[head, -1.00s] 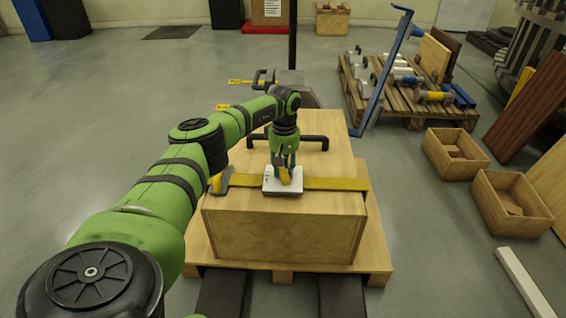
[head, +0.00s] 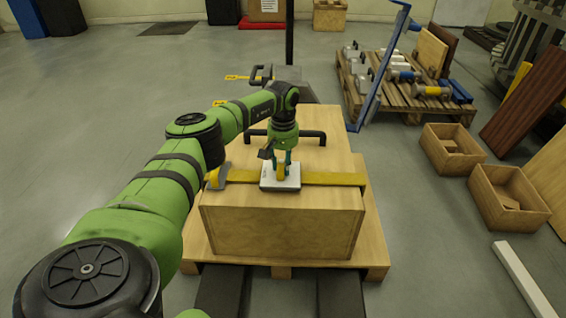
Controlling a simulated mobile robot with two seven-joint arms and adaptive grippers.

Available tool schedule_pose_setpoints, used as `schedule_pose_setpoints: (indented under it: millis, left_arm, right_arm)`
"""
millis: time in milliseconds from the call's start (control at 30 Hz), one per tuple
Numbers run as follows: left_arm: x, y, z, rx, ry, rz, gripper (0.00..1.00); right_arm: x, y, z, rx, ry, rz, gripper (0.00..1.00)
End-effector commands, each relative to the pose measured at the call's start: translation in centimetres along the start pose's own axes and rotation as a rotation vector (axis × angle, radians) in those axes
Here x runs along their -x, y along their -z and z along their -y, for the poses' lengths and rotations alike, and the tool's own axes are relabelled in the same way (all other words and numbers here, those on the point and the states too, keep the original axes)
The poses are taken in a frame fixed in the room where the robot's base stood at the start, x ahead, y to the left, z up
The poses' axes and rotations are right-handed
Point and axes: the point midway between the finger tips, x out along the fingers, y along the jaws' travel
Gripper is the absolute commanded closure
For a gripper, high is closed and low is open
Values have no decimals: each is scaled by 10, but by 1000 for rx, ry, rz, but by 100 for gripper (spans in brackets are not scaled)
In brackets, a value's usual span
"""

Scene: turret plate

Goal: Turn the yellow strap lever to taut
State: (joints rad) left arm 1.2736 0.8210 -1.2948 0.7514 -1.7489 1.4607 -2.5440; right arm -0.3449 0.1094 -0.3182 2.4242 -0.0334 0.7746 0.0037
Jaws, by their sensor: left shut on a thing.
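The yellow strap lever (head: 281,173) stands on a pale plate (head: 290,184) on top of the wooden crate, over the yellow strap (head: 335,179). My left gripper (head: 282,168) points down from above and is shut on the lever. Its fingers hide part of the lever, and the plate's markings are hard to read from here. My right gripper is not in the head view.
The wooden crate (head: 280,228) sits on a pallet and has a black handle bar (head: 312,137) behind the plate. A yellow-grey strap fitting (head: 218,176) lies at the crate's left. Open wooden boxes (head: 510,200) and a loaded pallet stand right. The floor at left is clear.

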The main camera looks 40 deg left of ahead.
Motion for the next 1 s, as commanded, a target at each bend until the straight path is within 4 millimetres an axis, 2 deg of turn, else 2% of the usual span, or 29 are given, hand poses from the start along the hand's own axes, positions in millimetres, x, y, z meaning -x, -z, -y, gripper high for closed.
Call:
schedule_pose_setpoints:
  millis: [167,200,233,567,667,767,1000]
  left_arm:
    - [-1,-2,0,-5,2,6,100]
    - [-1,-2,0,-5,2,6,56]
    - [-1,-2,0,-5,2,6,44]
    - [0,0,0,-1,1,2,43]
    - [6,0,0,-1,-1,0,43]
    - [20,0,-1,-2,-2,-1,43]
    - [72,0,-1,-2,-3,-2,43]
  right_arm:
    - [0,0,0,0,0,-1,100]
    - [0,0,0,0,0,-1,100]
    - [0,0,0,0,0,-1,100]
    - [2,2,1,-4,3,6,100]
    - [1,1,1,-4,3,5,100]
    - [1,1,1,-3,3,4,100]
    - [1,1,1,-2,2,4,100]
